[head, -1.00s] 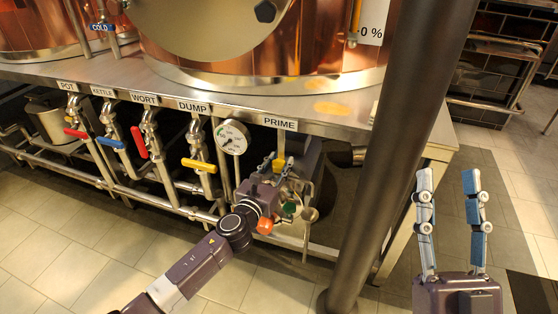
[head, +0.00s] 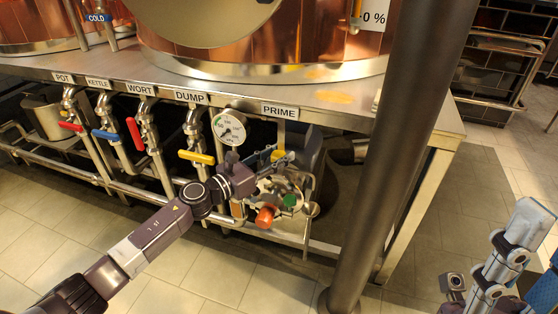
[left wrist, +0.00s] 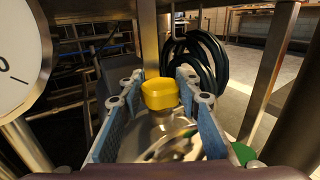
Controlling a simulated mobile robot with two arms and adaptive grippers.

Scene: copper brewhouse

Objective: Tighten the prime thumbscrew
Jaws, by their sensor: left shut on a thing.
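The yellow thumbscrew (left wrist: 160,94) is in the middle of the left wrist view, between the two blue-padded fingers of my left gripper (left wrist: 158,112). In the head view my left gripper (head: 268,162) reaches in below the PRIME label (head: 279,111), and its fingers largely hide the thumbscrew. My left gripper is shut on the thumbscrew. The exact contact of the pads is hard to make out. My right gripper (head: 532,262) is at the lower right of the head view, open, empty and partly cut off, far from the pipework.
A pressure gauge (head: 229,127) stands close to my left gripper. Red (head: 265,216) and green (head: 289,201) knobs lie just below it. The yellow DUMP lever (head: 197,157) is to the left. A dark column (head: 395,160) stands between my arms. A black hose coil (left wrist: 200,62) is behind.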

